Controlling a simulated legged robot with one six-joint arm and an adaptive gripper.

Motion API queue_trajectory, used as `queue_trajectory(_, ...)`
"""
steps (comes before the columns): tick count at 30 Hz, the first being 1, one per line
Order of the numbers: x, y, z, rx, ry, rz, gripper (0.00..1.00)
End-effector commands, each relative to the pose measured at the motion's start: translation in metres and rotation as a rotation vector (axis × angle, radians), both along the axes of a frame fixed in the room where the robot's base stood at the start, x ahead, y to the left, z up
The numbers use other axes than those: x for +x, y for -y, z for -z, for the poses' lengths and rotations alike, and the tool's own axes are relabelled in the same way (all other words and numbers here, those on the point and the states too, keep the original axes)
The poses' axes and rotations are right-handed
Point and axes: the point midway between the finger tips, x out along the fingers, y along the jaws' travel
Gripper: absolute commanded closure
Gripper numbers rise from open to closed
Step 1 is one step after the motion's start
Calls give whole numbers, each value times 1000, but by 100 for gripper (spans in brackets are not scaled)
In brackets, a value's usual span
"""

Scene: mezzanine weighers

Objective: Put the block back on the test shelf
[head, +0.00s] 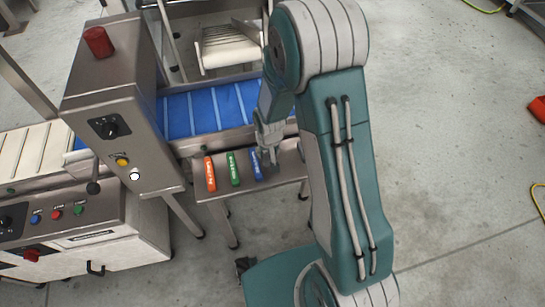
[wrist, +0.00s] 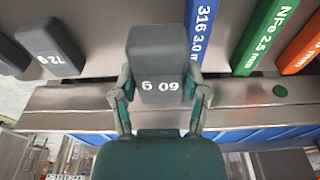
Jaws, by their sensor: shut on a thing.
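My gripper (wrist: 161,94) is shut on a grey block (wrist: 160,45) marked 60 g, with one finger on each side of it. The block's lettering looks upside down in the wrist view. The test shelf (head: 222,204) is the narrow metal ledge in front of the blue belt. In the head view my gripper (head: 268,138) is at this shelf, right of the blue wand (head: 256,165). The block is over or on the shelf; I cannot tell whether it touches. In the head view it is mostly hidden by my gripper and arm.
A green wand (head: 233,168) and an orange wand (head: 210,173) lie left of the blue one. Another grey block (wrist: 48,48), marked 72 g, sits beside the held block. The blue belt (head: 200,112) runs behind the shelf. A steel control box (head: 115,100) stands left.

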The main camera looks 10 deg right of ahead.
Motion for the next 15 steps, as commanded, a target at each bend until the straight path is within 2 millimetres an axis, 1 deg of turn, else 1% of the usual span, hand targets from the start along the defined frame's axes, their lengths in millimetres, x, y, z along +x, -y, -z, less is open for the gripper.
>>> queue_trajectory(1, 1, 5, 6, 0, -2, 3, 96)
queue_trajectory(5, 5, 11, 14, 0, 1, 2, 96)
queue_trajectory(8, 7, 19, 25, 0, -3, 3, 96)
queue_trajectory(9, 7, 17, 33, 0, -3, 0, 96)
queue_trajectory(12, 7, 17, 46, 1, -2, 0, 96)
queue_trajectory(15, 7, 17, 52, 1, 0, 0, 96)
